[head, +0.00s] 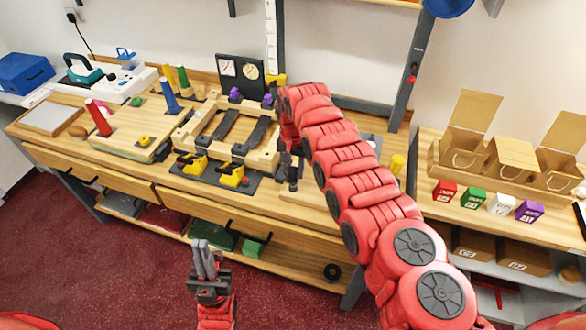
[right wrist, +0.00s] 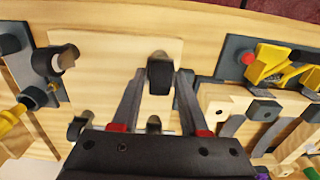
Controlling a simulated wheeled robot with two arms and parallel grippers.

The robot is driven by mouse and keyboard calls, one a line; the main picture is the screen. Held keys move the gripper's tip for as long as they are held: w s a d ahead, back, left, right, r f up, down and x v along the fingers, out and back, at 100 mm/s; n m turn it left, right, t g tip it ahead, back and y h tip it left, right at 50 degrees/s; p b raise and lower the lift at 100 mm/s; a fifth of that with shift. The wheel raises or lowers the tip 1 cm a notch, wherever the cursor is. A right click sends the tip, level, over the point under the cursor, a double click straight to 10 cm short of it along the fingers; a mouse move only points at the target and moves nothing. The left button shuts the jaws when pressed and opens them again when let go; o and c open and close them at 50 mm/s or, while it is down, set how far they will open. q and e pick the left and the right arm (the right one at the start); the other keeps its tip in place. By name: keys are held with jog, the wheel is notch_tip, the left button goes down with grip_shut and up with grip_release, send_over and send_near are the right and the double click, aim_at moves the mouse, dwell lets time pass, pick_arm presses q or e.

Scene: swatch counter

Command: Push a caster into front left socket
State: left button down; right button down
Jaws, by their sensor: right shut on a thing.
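My right gripper (right wrist: 158,86) is shut on a dark caster (right wrist: 160,74), which sits between its fingertips above a pale board in the right wrist view. In the head view my right gripper (head: 291,168) is at the right of a wooden frame (head: 262,160), partly hidden by my arm. The frame lies on the bench with two dark bars inside and yellow clamps (head: 231,174) along its front; I cannot make out its front left socket clearly. More dark casters (right wrist: 80,125) stand near the board. My left gripper (head: 203,258) hangs in front of the bench, apart from everything, fingers close together.
The pale board (right wrist: 110,75) shows in the right wrist view. Left of the frame are a red peg (head: 98,118), a blue peg (head: 169,96) and a wooden board (head: 120,146). A side counter holds small coloured boxes (head: 473,198) and open cartons. The floor in front is clear.

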jog(key=shift+f, duration=0.15)
jog(key=shift+f+b, duration=0.25)
jog(key=shift+b, duration=0.3)
jog(key=shift+f, duration=0.1)
jog(key=shift+f+b, duration=0.3)
jog(key=shift+f+b, duration=0.4)
dwell(1.2)
grip_release()
dwell(0.4)
jog(key=shift+r, duration=0.1)
